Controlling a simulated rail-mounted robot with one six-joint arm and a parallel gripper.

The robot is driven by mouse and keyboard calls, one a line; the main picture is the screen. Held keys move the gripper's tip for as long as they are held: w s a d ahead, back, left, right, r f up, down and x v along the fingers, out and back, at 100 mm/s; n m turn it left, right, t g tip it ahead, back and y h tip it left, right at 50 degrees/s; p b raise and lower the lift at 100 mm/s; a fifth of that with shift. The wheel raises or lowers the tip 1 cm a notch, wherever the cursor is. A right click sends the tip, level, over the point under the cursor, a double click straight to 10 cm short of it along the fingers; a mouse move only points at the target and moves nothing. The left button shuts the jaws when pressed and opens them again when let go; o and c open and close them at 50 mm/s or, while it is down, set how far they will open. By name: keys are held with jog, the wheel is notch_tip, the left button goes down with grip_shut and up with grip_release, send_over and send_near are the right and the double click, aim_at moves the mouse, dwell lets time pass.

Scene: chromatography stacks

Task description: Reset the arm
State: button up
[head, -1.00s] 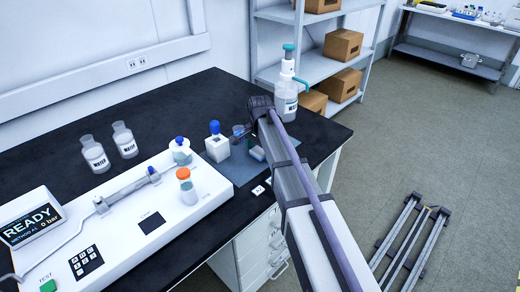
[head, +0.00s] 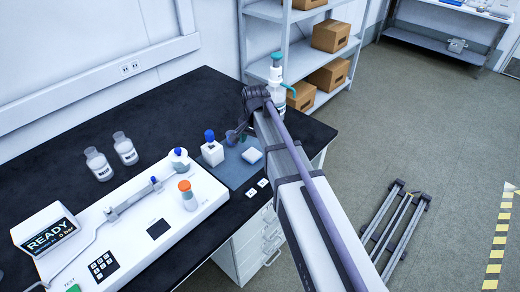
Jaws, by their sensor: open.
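My arm reaches from the lower right over the black bench (head: 170,103). My gripper (head: 234,137) is at its far end, above the grey-blue mat (head: 232,172). It is open, and I see nothing held in it. A white block with a blue-capped vial (head: 212,152) stands just left of my gripper. A small white block (head: 252,155) lies on the mat to the right and below it. The fingertips are small and partly dark against the bench.
A white instrument with a READY screen (head: 48,238) fills the bench front, with an orange-capped bottle (head: 188,196) on it. Two clear bottles (head: 98,165) stand behind. A teal-topped dispenser bottle (head: 277,90) is partly behind my arm.

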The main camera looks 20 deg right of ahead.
jog(key=s+r+n+p, duration=0.2)
jog(key=s+n, duration=0.6)
jog(key=s, duration=1.1)
dwell(1.2)
